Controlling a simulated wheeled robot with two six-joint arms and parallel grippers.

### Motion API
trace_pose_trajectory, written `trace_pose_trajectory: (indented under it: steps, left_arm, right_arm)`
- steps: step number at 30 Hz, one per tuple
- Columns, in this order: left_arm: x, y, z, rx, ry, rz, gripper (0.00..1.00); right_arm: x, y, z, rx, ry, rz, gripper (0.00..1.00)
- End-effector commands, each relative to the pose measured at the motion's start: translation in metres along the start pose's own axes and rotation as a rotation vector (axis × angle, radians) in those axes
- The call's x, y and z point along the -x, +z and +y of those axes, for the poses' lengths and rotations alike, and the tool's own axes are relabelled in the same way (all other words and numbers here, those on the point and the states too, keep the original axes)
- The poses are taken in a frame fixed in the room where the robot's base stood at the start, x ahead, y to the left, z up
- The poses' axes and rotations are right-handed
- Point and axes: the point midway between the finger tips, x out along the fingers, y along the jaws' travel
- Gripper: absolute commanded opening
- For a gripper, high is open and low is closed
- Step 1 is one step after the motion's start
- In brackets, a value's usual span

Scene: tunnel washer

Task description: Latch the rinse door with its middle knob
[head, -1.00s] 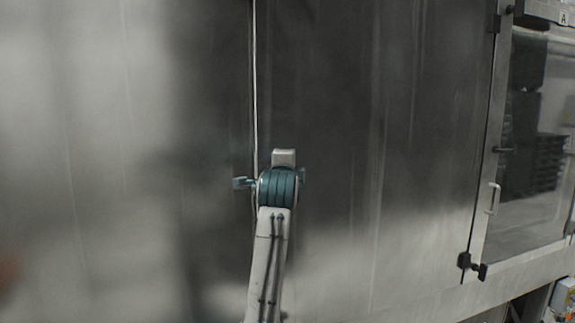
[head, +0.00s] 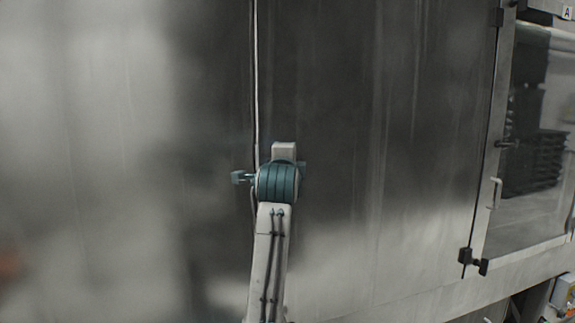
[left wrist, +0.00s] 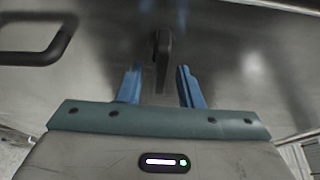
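A dark knob (left wrist: 163,46) with a lever-like arm sits on a grey metal panel in the left wrist view. Its arm points down toward the robot, between the blue fingers. My left gripper (left wrist: 158,74) is open, with one finger on each side of the knob's arm; I see gaps on both sides. In the head view my left arm rises from the bottom to a vertical seam in the metal wall (head: 340,130); its wrist hides the fingertips and knob there. My right gripper is in neither view.
A black loop handle (left wrist: 38,42) is on the panel at upper left in the left wrist view. At right in the head view is a windowed door (head: 535,150) with a pale handle (head: 496,193) and dark fittings (head: 474,262) along its left edge.

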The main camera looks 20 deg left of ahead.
Motion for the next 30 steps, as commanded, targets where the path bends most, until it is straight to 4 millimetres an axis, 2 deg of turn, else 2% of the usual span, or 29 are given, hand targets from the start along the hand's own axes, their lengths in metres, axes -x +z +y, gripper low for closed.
trace_pose_trajectory:
  steps: [1, 6, 13, 18, 26, 29, 30]
  left_arm:
    - [0.010, 0.000, 0.005, 0.004, -0.003, 0.001, 0.33]
    - [0.046, 0.000, 0.006, 0.003, -0.003, 0.001, 0.33]
    - [0.081, 0.001, 0.004, 0.001, -0.001, 0.000, 0.33]
    - [0.090, 0.001, 0.002, 0.001, 0.002, -0.001, 0.33]
    - [0.090, 0.001, 0.002, 0.000, 0.002, -0.001, 0.33]
    - [0.088, 0.003, 0.011, 0.011, 0.015, -0.002, 0.33]
    - [0.087, 0.004, 0.022, 0.024, 0.029, -0.002, 0.33]
  right_arm:
    - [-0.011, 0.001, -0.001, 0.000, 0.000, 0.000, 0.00]
    - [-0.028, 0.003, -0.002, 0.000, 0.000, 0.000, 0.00]
    - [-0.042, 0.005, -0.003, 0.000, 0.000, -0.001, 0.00]
    - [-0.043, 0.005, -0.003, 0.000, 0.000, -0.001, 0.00]
    - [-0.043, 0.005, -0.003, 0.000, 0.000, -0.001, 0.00]
    - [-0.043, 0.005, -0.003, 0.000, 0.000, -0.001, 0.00]
    - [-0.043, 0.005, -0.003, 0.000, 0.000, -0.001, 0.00]
